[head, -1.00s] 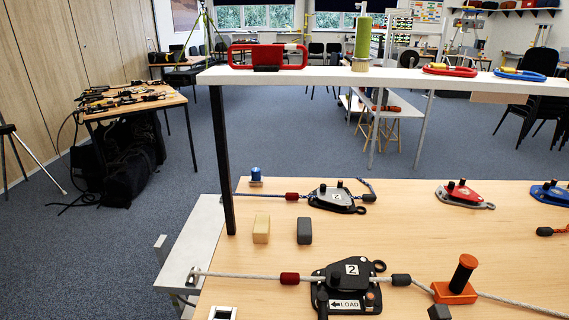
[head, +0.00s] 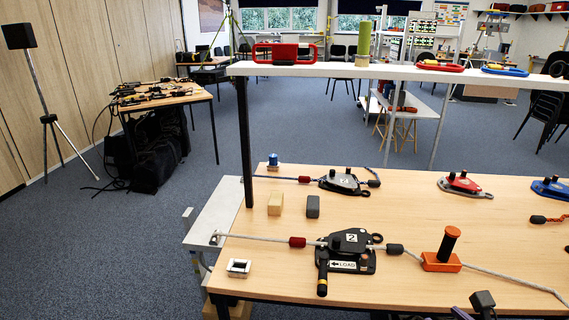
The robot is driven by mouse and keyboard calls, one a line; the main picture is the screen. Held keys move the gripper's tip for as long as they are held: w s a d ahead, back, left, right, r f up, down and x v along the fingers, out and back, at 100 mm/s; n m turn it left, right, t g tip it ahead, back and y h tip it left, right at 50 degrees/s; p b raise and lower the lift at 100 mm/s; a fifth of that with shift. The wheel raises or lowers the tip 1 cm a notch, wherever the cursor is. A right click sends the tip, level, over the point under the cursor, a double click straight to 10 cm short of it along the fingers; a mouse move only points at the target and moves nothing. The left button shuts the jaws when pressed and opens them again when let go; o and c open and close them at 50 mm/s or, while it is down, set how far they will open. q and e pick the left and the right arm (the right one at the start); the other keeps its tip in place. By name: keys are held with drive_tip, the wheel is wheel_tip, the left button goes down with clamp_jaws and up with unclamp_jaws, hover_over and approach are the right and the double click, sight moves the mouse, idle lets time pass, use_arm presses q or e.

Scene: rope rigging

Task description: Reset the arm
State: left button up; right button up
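A black rope device (head: 350,243) marked "2" lies on the wooden table in the head view, with a "LOAD" label and arrow. Its black lever handle (head: 322,276) points toward the table's front edge. A pale rope (head: 262,238) runs through it, with a red sleeve (head: 297,242) on the left and a black sleeve (head: 394,248) on the right. My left gripper is not in view.
A white shelf (head: 390,71) on a black post spans above the table's back. Another device (head: 343,182), a wooden block (head: 275,203), a grey block (head: 313,206) and a white-framed piece (head: 238,267) lie on the table. Red (head: 465,185) and blue devices (head: 550,189) lie at right.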

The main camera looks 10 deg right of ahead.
drive_tip(key=w+d+r+n, duration=0.2)
drive_tip(key=d+r+n, duration=0.1)
drive_tip(key=d+r, duration=0.25)
drive_tip(key=s+d+f+n+g+h, duration=0.25)
drive_tip(key=s+f+n, duration=0.3)
drive_tip(key=f, duration=0.35)
drive_tip(key=s+d+f+n+g+h, duration=0.1)
drive_tip(key=s+f+n+g, duration=0.4)
drive_tip(key=f, duration=0.5)
drive_tip(key=s+d+f+n+g+h, duration=0.15)
drive_tip(key=s+f+n, duration=0.25)
drive_tip(key=s+n, duration=0.4)
drive_tip(key=s+d+f+n+g, duration=0.15)
drive_tip(key=s+f+n, duration=0.25)
drive_tip(key=s+n, duration=0.4)
drive_tip(key=s+d+f+n+g, duration=0.1)
drive_tip(key=s+f+n+g, duration=0.25)
drive_tip(key=s+n, duration=0.45)
drive_tip(key=s+a+f+y, duration=0.1)
drive_tip(key=a+f, duration=0.1)
drive_tip(key=a, duration=0.6)
drive_tip(key=s+a+f+m+y, duration=0.1)
drive_tip(key=s+a+f+y, duration=0.1)
drive_tip(key=a, duration=0.7)
drive_tip(key=s+a+f+y, duration=0.1)
drive_tip(key=s+a+f, duration=0.1)
drive_tip(key=a, duration=0.6)
drive_tip(key=shift+s+a+f+y, duration=0.2)
drive_tip(key=shift+a+f+y, duration=0.15)
drive_tip(key=shift+f, duration=0.45)
